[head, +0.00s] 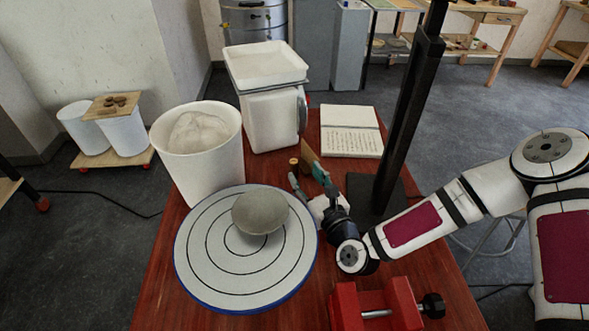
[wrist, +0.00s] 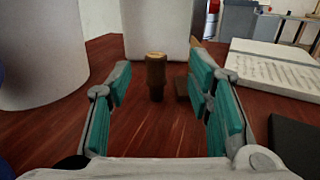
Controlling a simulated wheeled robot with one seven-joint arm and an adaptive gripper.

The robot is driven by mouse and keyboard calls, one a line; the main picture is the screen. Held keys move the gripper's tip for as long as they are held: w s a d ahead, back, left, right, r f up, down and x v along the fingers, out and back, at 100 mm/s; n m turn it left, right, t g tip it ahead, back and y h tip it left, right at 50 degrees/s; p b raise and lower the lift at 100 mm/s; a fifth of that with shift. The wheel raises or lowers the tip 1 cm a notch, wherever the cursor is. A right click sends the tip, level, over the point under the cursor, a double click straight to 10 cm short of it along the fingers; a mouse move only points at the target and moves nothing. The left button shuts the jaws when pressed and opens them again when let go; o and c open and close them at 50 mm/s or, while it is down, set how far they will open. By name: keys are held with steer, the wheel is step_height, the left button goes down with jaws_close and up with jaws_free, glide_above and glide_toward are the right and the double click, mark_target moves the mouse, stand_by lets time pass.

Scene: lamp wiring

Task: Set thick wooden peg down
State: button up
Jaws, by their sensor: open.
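The thick wooden peg (wrist: 156,78) stands upright on the red-brown table in the wrist view. Its pale round top faces up. In the head view only its upper part (head: 294,163) shows, just beyond my gripper. My gripper (head: 306,177) is open, low over the table. In the wrist view its teal-padded fingers (wrist: 160,88) are spread to the left and right of the peg's line, with clear gaps on both sides. Nothing is held between them.
A flat wooden piece (head: 309,156) stands close right of the peg. A white bin (head: 200,160) is at left, a white container (head: 270,122) behind, and an open book (head: 351,142) behind right. A red vise (head: 375,306) is in front.

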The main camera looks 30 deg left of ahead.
mark_target(294, 161)
steer(key=x, duration=0.7)
steer(key=shift+s+a+f, duration=0.1)
steer(key=shift+s+a, duration=0.05)
steer(key=shift+s, duration=0.05)
steer(key=c, duration=1)
